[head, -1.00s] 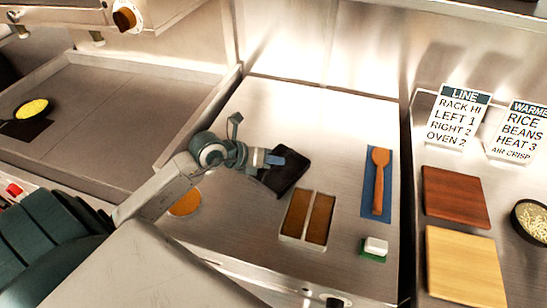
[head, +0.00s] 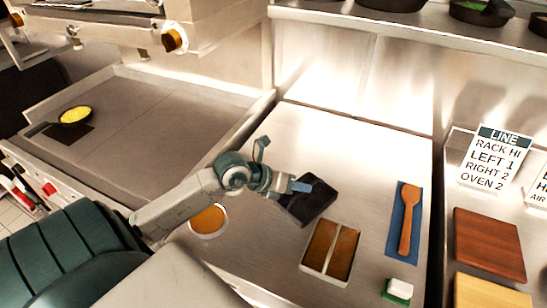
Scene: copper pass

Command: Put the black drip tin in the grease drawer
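The black drip tin (head: 318,204) lies on the steel counter, a dark square shape just right of my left gripper. My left gripper (head: 293,186) is at the tin's upper left edge, with a blue-grey fingertip overlapping the tin in the head view. Whether the fingers are closed on its rim cannot be made out. The tin looks to rest on the counter. No open grease drawer shows; the counter's front is mostly cut off or hidden by my own body. My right gripper is out of view.
A two-part pan of brown contents (head: 330,251), a round orange-filled dish (head: 208,220), a wooden spoon (head: 408,220) on a blue mat and a white-and-green block (head: 398,289) stand on the counter. A griddle with a small pan (head: 76,115) is left. Boards (head: 488,243) lie right.

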